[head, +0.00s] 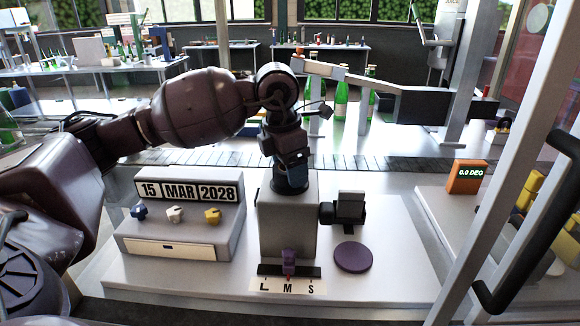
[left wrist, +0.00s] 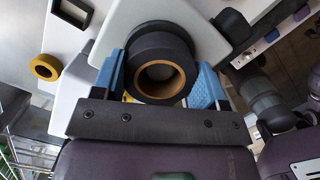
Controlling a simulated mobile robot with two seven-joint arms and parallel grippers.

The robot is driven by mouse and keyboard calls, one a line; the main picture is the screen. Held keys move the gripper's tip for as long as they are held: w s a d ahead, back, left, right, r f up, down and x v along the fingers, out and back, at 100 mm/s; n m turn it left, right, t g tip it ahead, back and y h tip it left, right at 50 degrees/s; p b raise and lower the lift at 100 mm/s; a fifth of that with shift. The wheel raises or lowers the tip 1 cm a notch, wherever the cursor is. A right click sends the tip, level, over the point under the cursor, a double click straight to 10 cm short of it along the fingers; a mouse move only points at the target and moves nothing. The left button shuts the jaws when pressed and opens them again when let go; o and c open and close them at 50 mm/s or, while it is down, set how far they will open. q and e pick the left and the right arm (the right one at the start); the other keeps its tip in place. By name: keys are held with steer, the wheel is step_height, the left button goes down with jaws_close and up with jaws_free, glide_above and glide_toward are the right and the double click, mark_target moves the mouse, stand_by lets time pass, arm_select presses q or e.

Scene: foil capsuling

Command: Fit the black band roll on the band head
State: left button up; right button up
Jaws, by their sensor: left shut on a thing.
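The black band roll (left wrist: 160,50), a dark ring with a tan core (left wrist: 159,78), sits between the two blue fingers of my left gripper (left wrist: 168,88). In the head view the left gripper (head: 291,180) points down over the grey band head (head: 288,222), and the dark roll (head: 291,188) shows right at the top of that block. The fingers are shut on the roll's sides. I cannot tell whether the roll touches the head or hovers just above it. The inside of the core looks dark. My right gripper is in neither view.
A date unit (head: 188,191) with coloured knobs stands left of the head. A purple disc (head: 353,257) lies to the right, below a dark bracket (head: 350,207). An L-M-S scale (head: 288,284) is in front. Green bottles (head: 341,98) stand behind. An orange display (head: 467,177) is at right.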

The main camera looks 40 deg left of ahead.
arm_select(q)
steer(key=shift+f, duration=0.15)
steer(key=o, duration=1)
step_height(320, 180, up, 11)
steer(key=s, duration=0.1)
steer(key=shift+s+a, duration=0.2)
steer(key=shift+a, duration=0.2)
steer(key=shift+f, duration=0.15)
